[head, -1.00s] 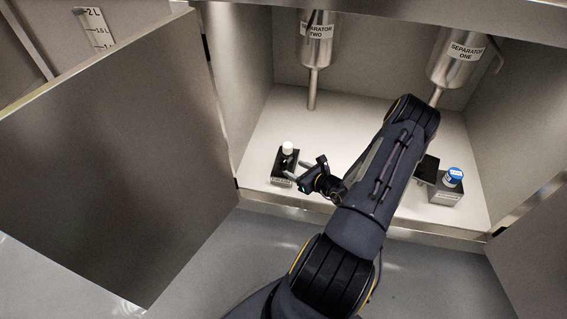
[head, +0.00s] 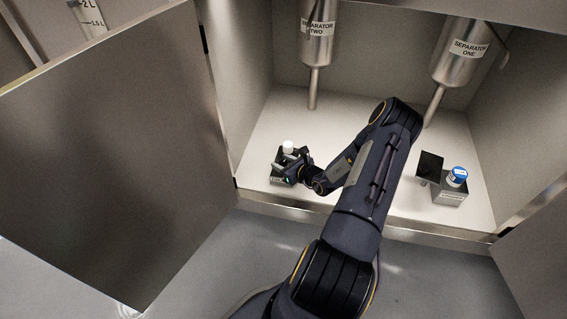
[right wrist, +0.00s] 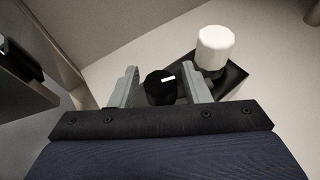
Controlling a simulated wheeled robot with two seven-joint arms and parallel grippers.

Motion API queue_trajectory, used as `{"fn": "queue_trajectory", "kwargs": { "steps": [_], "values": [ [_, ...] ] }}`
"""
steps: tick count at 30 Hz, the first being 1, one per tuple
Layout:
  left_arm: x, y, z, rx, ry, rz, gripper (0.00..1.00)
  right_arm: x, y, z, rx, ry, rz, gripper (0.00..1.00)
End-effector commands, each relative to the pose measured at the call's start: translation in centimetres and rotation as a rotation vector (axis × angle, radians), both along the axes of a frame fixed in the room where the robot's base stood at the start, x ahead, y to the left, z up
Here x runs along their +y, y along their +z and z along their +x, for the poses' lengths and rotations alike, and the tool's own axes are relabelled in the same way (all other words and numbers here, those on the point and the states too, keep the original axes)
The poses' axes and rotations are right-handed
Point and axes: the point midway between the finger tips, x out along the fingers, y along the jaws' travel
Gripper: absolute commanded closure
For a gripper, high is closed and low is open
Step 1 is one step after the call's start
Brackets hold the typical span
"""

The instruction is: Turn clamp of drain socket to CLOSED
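A dark block with a white cap (head: 288,147) stands on the cabinet floor at the left; its front label is too small to read. In the right wrist view the white cap (right wrist: 214,46) rises from the black block (right wrist: 236,76), with a round black knob (right wrist: 161,87) beside it bearing a short white mark. My right gripper (head: 282,171) reaches down at this block. In the wrist view its grey fingers stand apart on either side of the knob, with small gaps showing. The knob's lower part is hidden by the gripper. My left gripper is not in view.
A second block with a blue cap (head: 457,176) and a dark plate (head: 430,167) stand at the right. Separator two (head: 318,40) and separator one (head: 458,55) hang above with thin outlet pipes. An open door (head: 110,150) fills the left. The cabinet has a raised front edge.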

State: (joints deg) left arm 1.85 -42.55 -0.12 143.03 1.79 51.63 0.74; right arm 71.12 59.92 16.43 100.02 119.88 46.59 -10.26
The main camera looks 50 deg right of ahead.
Motion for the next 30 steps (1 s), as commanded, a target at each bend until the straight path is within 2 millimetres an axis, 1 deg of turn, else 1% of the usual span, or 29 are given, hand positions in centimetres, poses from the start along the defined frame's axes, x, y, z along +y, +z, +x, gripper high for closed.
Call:
{"fn": "queue_trajectory", "kwargs": {
  "steps": [1, 6, 8, 14, 24, 30],
  "values": [
    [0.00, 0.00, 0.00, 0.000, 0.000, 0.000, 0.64, 0.00, -0.01, -0.01, 0.000, 0.000, 0.000, 0.64],
    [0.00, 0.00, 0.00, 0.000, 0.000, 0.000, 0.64, 0.00, 0.00, -0.02, 0.000, 0.000, 0.000, 0.86],
    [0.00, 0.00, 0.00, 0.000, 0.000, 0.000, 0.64, 0.00, 0.00, -0.02, 0.000, 0.000, 0.000, 0.93],
    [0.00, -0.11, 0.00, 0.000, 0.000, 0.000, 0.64, -0.09, 0.04, 0.08, -0.005, 0.041, -0.004, 0.93],
    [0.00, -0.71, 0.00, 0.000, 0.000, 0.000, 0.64, -0.16, 0.02, 0.15, -0.006, 0.287, -0.006, 0.93],
    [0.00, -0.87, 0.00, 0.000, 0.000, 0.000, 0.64, -0.12, 0.06, 0.07, -0.003, 0.363, -0.002, 0.93]
  ]
}}
